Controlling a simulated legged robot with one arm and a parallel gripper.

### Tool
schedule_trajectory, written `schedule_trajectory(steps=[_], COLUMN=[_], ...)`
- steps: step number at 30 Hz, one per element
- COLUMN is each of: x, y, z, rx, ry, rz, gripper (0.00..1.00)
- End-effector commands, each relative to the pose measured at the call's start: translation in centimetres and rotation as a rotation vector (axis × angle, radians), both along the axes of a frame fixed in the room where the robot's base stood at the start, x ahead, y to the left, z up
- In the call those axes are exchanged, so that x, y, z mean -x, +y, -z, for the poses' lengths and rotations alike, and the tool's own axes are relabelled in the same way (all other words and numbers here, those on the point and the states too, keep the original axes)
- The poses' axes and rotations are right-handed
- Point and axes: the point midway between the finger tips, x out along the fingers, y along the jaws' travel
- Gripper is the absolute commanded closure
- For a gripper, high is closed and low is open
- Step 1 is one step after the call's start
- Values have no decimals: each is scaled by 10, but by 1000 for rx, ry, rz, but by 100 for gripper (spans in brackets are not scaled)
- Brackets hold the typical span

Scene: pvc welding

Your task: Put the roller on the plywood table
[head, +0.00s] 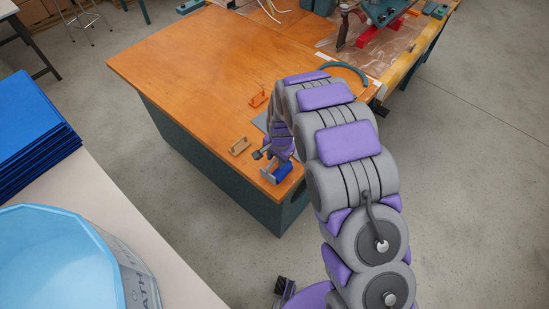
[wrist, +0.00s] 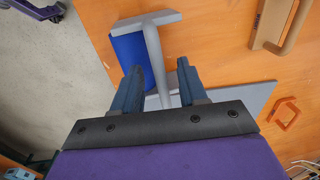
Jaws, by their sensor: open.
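The roller, a blue part with a grey T-shaped frame and handle, is at the near corner of the orange-brown wooden table (head: 190,65). The roller's blue part (head: 283,171) shows beside my gripper (head: 268,157) in the head view. In the wrist view, the roller's blue part (wrist: 130,58) lies left of its grey handle (wrist: 155,60). My gripper (wrist: 157,70) is open, with one finger on each side of the grey handle. I cannot tell whether the fingers touch it. The wooden tabletop (wrist: 215,45) shows beneath, and my gripper hides the handle's lower end.
A wooden-handled tool (head: 240,146), an orange handle-shaped piece (head: 258,98) and a grey plate (wrist: 240,100) lie close by. A white table (head: 85,200) at left holds a blue stack (head: 35,110) and a light blue container (head: 60,260). The tabletop's left part is clear.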

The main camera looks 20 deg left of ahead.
Motion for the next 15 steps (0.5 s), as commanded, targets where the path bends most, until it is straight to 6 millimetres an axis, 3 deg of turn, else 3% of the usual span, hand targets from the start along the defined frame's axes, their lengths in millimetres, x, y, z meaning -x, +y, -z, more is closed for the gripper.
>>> schedule_trajectory(steps=[8,15], x=[0,1], y=[-2,-3], z=[-38,-87], rx=[-1,2], ry=[-6,-7], rz=[1,1], gripper=[58,58])
